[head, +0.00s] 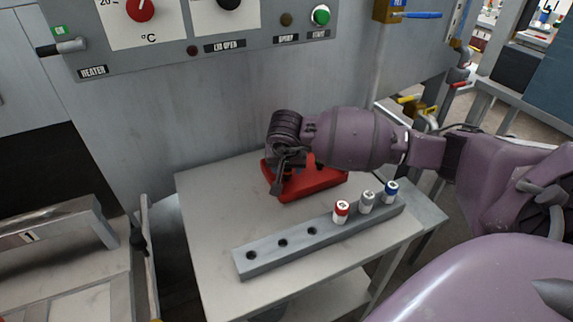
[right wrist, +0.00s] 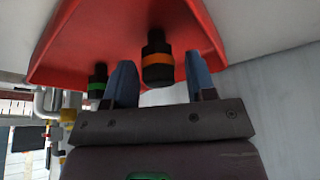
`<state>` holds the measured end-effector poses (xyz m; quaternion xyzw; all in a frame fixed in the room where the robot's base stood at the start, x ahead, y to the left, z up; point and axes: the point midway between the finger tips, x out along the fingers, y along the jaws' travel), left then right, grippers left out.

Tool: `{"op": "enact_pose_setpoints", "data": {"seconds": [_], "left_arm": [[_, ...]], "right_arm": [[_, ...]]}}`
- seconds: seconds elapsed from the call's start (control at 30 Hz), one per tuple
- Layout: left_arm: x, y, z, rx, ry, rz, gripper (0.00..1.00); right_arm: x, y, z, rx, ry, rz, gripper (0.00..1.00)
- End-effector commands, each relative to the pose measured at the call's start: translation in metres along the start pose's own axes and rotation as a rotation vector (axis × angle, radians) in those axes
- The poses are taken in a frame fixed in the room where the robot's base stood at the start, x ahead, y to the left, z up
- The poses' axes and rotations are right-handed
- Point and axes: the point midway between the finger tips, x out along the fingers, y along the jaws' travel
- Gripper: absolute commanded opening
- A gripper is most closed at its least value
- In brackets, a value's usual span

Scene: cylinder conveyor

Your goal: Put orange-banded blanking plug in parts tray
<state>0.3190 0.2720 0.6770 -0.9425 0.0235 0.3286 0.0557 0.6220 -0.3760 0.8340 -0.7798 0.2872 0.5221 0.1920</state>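The orange-banded blanking plug (right wrist: 157,60) is a black cylinder with an orange band. In the right wrist view it shows against the red parts tray (right wrist: 90,35), between the two blue fingers. Gaps show between the plug and both fingers. A green-banded black plug (right wrist: 97,87) shows left of the left finger. My right gripper (right wrist: 160,82) is open at the tray. In the head view, the right gripper (head: 283,182) is over the left side of the red tray (head: 318,188), and no plug is clearly visible there. My left gripper is out of view.
A grey rack (head: 265,262) lies along the table's front, with several empty holes at its left. Red-topped (head: 341,212), grey (head: 366,202) and blue-topped (head: 390,192) cylinders stand in its right half. A control panel (head: 200,60) rises behind the table (head: 215,205), whose left part is clear.

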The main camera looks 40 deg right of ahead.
Motion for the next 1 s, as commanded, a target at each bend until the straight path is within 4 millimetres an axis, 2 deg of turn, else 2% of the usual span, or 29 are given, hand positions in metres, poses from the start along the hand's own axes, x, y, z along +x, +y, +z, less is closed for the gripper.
{"op": "enact_pose_setpoints", "data": {"seconds": [0.27,0.43,0.77,1.0], "left_arm": [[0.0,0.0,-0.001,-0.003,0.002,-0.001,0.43],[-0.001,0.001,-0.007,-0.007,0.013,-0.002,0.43],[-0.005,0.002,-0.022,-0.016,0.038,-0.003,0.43],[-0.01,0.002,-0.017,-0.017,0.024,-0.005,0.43]], "right_arm": [[-0.001,0.0,0.0,0.0,0.0,0.0,0.57],[-0.011,0.0,-0.003,0.0,0.003,-0.003,0.57],[-0.072,0.0,-0.004,0.0,0.008,-0.005,0.57],[-0.109,0.0,-0.003,-0.001,0.005,-0.004,0.57]]}}
